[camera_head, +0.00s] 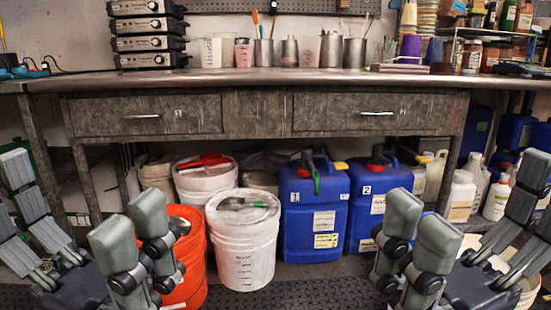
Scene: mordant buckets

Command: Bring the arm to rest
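My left gripper (78,205) is in the lower left of the head view. Its grey padded fingers point up and stand wide apart, with nothing between them. Its inner fingers partly cover an orange bucket (193,262). My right gripper (470,205) is in the lower right, also with its fingers spread and empty. Most of both arms is out of view.
White buckets (243,255) and blue containers (312,215) stand under the bench, between the grippers. White bottles (460,195) stand at the right. Metal cups (331,50) and stacked grey devices (147,43) stand on the bench top. Dark floor matting (290,297) is clear in front.

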